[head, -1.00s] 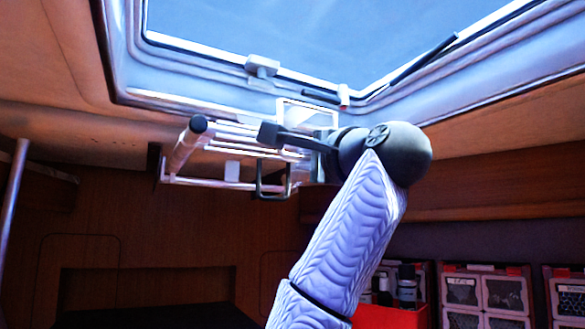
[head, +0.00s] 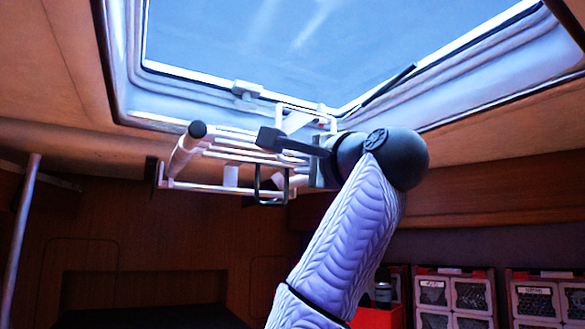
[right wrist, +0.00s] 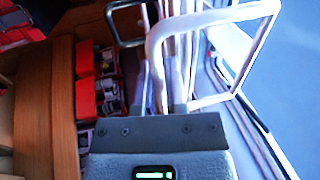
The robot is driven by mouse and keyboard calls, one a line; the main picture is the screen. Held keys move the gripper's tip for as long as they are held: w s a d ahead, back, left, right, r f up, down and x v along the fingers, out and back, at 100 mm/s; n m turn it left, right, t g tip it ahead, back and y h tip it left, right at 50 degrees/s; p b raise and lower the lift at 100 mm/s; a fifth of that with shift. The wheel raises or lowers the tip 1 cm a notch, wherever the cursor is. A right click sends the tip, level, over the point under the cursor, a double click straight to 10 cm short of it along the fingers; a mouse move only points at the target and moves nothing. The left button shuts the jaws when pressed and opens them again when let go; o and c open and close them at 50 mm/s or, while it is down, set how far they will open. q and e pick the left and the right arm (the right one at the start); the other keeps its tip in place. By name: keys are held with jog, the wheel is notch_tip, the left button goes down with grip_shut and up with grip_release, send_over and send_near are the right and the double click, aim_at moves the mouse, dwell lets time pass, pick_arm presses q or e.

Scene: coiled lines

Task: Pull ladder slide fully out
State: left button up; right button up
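The ladder slide (head: 232,156) is a pale metal frame of parallel rails under the roof hatch, with a dark round cap at its near left end. My right gripper (head: 309,160) is at the frame's right end, touching it or very close. In the right wrist view the pale rails (right wrist: 180,55) run up to the dark gripper plate (right wrist: 158,133), and a pale loop (right wrist: 212,22) stands above it. I cannot make out the fingertips or what lies between them. My left gripper is not in view.
The hatch frame (head: 246,91) borders a large pane above. A wooden wall lies behind, with a slim pole (head: 20,240) at the left. Drawer units (head: 455,296) and a red box (head: 377,317) stand low at the right. The space below the ladder slide looks clear.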

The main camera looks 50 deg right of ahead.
jog(key=shift+o, duration=1.1)
jog(key=shift+s+r, duration=0.15)
jog(key=shift+s, duration=0.05)
jog(key=shift+o, duration=0.9)
jog(key=shift+s, duration=0.25)
jog(key=shift+w, duration=0.1)
jog(key=shift+w, duration=0.1)
jog(key=b+v, duration=0.5)
jog(key=v, duration=0.5)
jog(key=shift+w, duration=0.15)
jog(key=shift+a, duration=0.1)
